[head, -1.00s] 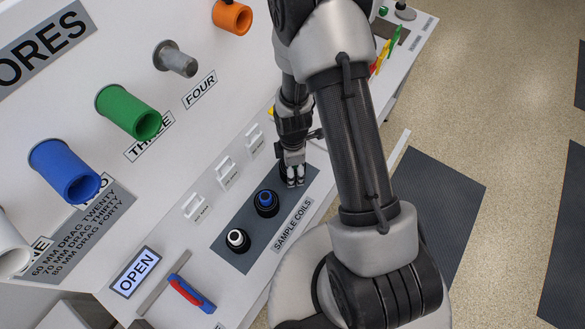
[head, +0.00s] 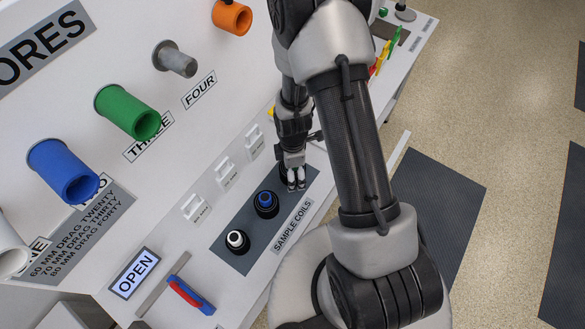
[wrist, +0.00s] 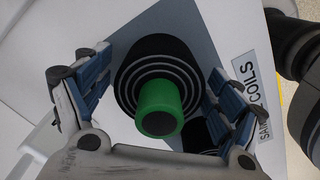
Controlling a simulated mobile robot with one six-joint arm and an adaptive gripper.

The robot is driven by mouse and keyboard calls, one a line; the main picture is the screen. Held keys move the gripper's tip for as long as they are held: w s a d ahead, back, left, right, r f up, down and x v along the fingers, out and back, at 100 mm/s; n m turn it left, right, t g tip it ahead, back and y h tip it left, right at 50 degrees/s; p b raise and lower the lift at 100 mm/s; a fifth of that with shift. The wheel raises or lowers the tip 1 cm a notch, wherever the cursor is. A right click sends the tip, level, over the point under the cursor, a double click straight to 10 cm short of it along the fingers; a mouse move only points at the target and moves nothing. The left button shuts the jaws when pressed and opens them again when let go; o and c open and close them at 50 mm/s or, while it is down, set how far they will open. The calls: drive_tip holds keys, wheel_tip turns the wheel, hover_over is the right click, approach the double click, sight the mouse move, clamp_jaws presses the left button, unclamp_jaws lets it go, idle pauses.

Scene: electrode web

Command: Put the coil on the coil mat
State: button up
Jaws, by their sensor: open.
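A black coil with a green core (wrist: 158,106) stands on the dark grey mat labelled SAMPLE COILS (wrist: 207,48) in the wrist view. My gripper (wrist: 155,80) is open, with one finger on each side of this coil; I cannot tell whether either finger touches it. In the head view my gripper (head: 296,183) is low over the far end of the mat (head: 256,252) and largely hides the green coil. A blue-cored coil (head: 266,204) and a white-cored coil (head: 237,241) stand in a row on the nearer part of the mat.
Blue (head: 66,172), green (head: 128,112), grey (head: 176,59) and orange (head: 232,17) cylinders stick out from the panel on the left. An OPEN sign (head: 136,272) and a red-and-blue handle (head: 190,295) are at the near end. My arm covers the counter's right side.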

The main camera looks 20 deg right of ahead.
wheel_tip(320, 180, up, 12)
drive_tip(key=p, duration=0.3)
drive_tip(key=shift+p, duration=0.4)
drive_tip(key=s+r+m+t, duration=0.25)
drive_tip(key=r+m, duration=0.45)
drive_tip(key=r, duration=1.1)
drive_tip(key=s+a+r+m+t, duration=0.1)
drive_tip(key=s+r+m+t, duration=0.1)
drive_tip(key=s+r+m, duration=0.7)
drive_tip(key=s+r, duration=0.2)
drive_tip(key=s, duration=0.2)
drive_tip(key=shift+s+r, duration=0.15)
drive_tip(key=shift+s, duration=0.1)
